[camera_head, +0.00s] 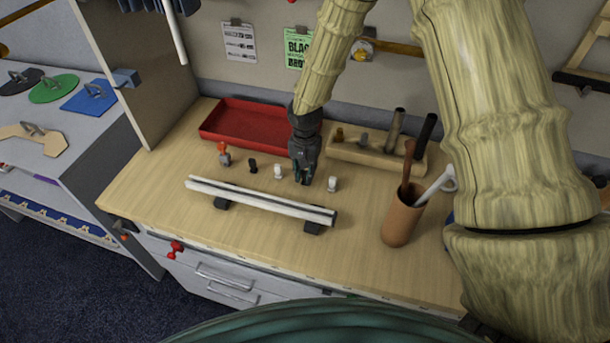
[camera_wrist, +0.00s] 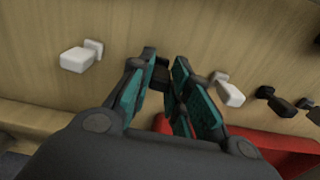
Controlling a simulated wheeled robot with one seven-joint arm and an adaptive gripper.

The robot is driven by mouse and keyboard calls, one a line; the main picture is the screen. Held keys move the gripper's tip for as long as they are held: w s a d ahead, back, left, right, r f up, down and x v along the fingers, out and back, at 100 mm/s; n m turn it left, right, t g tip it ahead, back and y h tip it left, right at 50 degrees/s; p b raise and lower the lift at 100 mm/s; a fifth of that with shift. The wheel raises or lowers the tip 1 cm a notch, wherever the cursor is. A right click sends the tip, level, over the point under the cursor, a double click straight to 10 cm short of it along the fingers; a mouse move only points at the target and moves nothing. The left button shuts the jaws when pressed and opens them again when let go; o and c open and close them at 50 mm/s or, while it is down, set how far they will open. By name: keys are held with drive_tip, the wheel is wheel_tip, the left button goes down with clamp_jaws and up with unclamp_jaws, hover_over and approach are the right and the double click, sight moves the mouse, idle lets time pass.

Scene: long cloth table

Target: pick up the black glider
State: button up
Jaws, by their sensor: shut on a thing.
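My gripper (camera_head: 304,178) is low over the wooden bench top, between two white gliders. In the wrist view its teal-padded fingers (camera_wrist: 163,70) are shut on a small black glider (camera_wrist: 159,77), seen only in part between the tips. A white glider (camera_head: 332,184) stands to the right, and another white glider (camera_head: 278,171) to the left. A second black glider (camera_head: 252,165) stands further left. In the wrist view the white gliders lie on either side of the fingers, and the other black glider (camera_wrist: 274,101) is at the right.
A white rail (camera_head: 255,199) on dark supports lies in front of my gripper. A red tray (camera_head: 240,137) and a wooden tool block (camera_head: 372,153) stand behind. A red-topped piece (camera_head: 223,152) is at the left. A brown cup (camera_head: 400,221) with tools stands at the right.

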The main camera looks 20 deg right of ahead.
sight(305, 172)
drive_tip(key=shift+r, duration=0.1)
drive_tip(key=shift+r+b, duration=1.65)
drive_tip(key=shift+r, duration=3.3)
drive_tip(key=shift+f, duration=0.1)
drive_tip(key=shift+f+b, duration=1.95)
drive_tip(key=shift+f, duration=2.95)
drive_tip(key=o, duration=0.8)
